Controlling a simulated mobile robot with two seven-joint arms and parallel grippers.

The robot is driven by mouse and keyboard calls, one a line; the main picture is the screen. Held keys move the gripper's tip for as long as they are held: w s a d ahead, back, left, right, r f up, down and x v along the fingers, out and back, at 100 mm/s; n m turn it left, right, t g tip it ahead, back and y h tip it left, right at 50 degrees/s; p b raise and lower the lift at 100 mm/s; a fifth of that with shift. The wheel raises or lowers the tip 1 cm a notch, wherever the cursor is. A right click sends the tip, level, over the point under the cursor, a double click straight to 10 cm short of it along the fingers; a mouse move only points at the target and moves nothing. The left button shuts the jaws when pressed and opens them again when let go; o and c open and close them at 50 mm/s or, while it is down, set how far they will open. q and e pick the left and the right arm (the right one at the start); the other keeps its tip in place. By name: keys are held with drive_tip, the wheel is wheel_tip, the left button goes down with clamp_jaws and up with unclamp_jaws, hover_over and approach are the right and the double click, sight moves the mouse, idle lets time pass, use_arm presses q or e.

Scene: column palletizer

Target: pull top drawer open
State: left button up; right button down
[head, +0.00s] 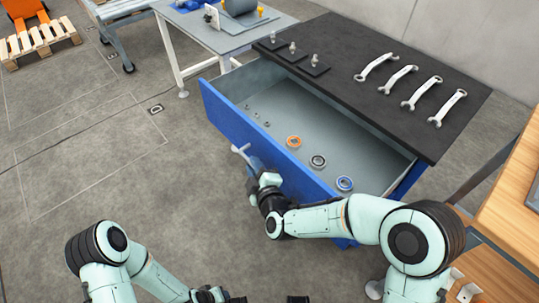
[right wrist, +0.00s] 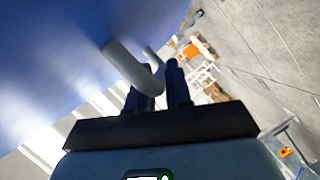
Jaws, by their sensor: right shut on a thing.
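The blue drawer (head: 300,178) under the black worktop is pulled well out, and its grey interior shows. Its handle is a pale bar (head: 240,150) on the blue front. My right gripper (head: 256,164) is at the handle, on the outer side of the drawer front. In the right wrist view the handle (right wrist: 135,70) runs between the two dark fingers of my right gripper (right wrist: 156,92), which is shut on it. The blue drawer front (right wrist: 50,60) fills the upper left there. My left arm enters at the bottom left, and its gripper is mostly cut off by the lower edge.
Orange (head: 294,142), dark (head: 318,161) and blue (head: 344,184) rings lie in the drawer, with several small parts. Several wrenches (head: 422,92) and small fittings lie on the black worktop (head: 350,50). A wooden bench (head: 510,195) stands at right.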

use_arm(q)
drive_tip(key=shift+s+d+r, duration=0.15)
drive_tip(key=shift+s, duration=0.1)
use_arm(e)
drive_tip(key=shift+s+a, duration=0.75)
drive_tip(key=shift+a, duration=0.2)
drive_tip(key=c, duration=1.1)
unclamp_jaws()
use_arm(q)
drive_tip(key=s+d+r+g+h+p, duration=0.1)
drive_tip(key=s+d+r+g+p, duration=0.2)
drive_tip(key=s+r+p, duration=0.6)
wheel_tip(320, 180, up, 2)
drive_tip(key=p, duration=0.2)
drive_tip(key=shift+m+p, duration=0.3)
drive_tip(key=shift+m, duration=0.1)
use_arm(e)
drive_tip(key=v, duration=1.3)
drive_tip(key=shift+s+d+r, duration=0.1)
drive_tip(key=shift+s, duration=0.05)
